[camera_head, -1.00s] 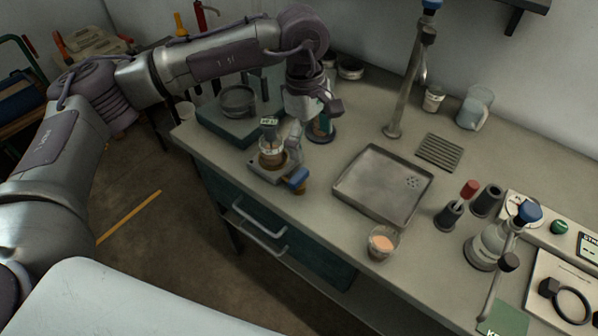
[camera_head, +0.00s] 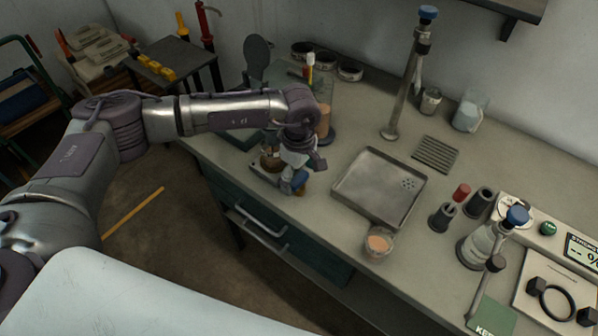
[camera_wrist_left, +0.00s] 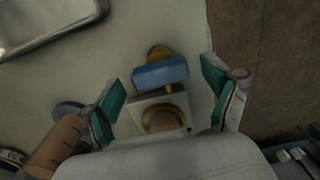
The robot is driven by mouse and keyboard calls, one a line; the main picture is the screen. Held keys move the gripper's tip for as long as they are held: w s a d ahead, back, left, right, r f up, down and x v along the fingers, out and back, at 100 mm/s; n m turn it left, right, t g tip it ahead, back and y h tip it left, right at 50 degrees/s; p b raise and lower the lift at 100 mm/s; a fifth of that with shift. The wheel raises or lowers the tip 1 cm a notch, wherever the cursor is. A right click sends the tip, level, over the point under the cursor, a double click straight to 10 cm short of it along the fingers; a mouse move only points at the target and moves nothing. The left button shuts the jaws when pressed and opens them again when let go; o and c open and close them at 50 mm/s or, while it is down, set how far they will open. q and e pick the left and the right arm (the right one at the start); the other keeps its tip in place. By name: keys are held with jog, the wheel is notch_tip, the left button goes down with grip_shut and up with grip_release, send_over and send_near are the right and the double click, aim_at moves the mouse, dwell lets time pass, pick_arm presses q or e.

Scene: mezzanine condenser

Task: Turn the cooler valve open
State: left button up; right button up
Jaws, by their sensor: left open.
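The cooler valve shows as a blue handle (camera_head: 299,182) on a small grey and brass fitting (camera_head: 262,173) near the front edge of the bench, left of the metal tray. In the left wrist view the blue handle (camera_wrist_left: 160,74) lies crosswise above a pale block with a brass ring. My left gripper (camera_head: 295,170) is low over the fitting and hides part of it. In the left wrist view its teal-padded fingers (camera_wrist_left: 166,88) are spread on either side of the handle, with gaps on both sides. My right gripper is not in view.
A metal tray (camera_head: 380,188) lies to the right, with a small cup (camera_head: 379,243) at its front. A brown cylinder (camera_wrist_left: 58,145) stands beside one finger in the wrist view. A tap post (camera_head: 407,85) stands behind the tray. Flasks are further right.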

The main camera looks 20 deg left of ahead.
pick_arm(q)
jog(key=shift+f, duration=0.15)
jog(key=c, duration=1.1)
jog(key=shift+c, duration=0.2)
